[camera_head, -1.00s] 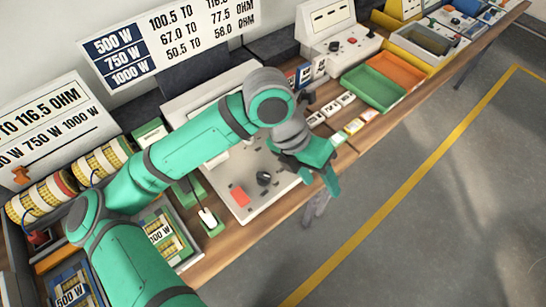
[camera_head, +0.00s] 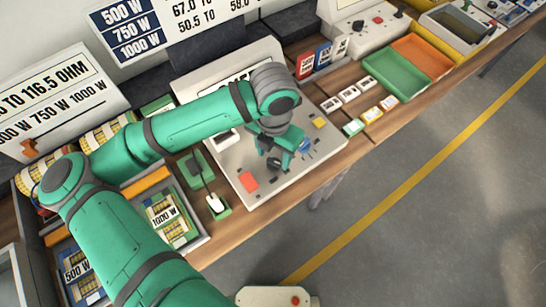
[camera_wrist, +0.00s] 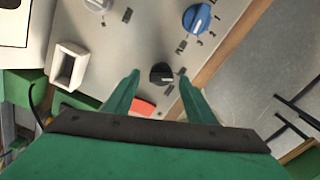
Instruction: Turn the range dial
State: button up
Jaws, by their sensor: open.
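The grey control panel (camera_head: 232,166) stands tilted on the bench and fills much of the wrist view (camera_wrist: 125,45). A black dial (camera_wrist: 161,73) with a pale pointer line sits on it. A blue dial (camera_wrist: 197,18) with a white pointer and printed numbers is farther up and right; it also shows in the head view (camera_head: 304,145). No label reads clearly as the range dial. My gripper (camera_wrist: 159,77) is open, with its green fingers either side of the black dial in the picture; contact cannot be told. In the head view my gripper (camera_head: 281,157) is over the panel.
A red patch (camera_wrist: 144,106) lies near the black dial, and a white hollow block (camera_wrist: 67,66) is to the left. A green tray (camera_head: 394,75) and an orange tray (camera_head: 422,56) stand to the right. Open floor (camera_head: 430,210) lies beyond the bench edge.

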aim_at(274, 164)
notch_tip(274, 164, down, 2)
jog(key=shift+s+d, duration=0.1)
jog(key=shift+d, duration=0.05)
jog(key=shift+f, duration=0.45)
jog(key=c, duration=1)
jog(key=shift+m, duration=0.3)
jog(key=m, duration=0.5)
jog(key=shift+r+m, duration=0.1)
jog(key=shift+m, duration=0.2)
jog(key=m, duration=0.5)
jog(key=shift+m, duration=0.3)
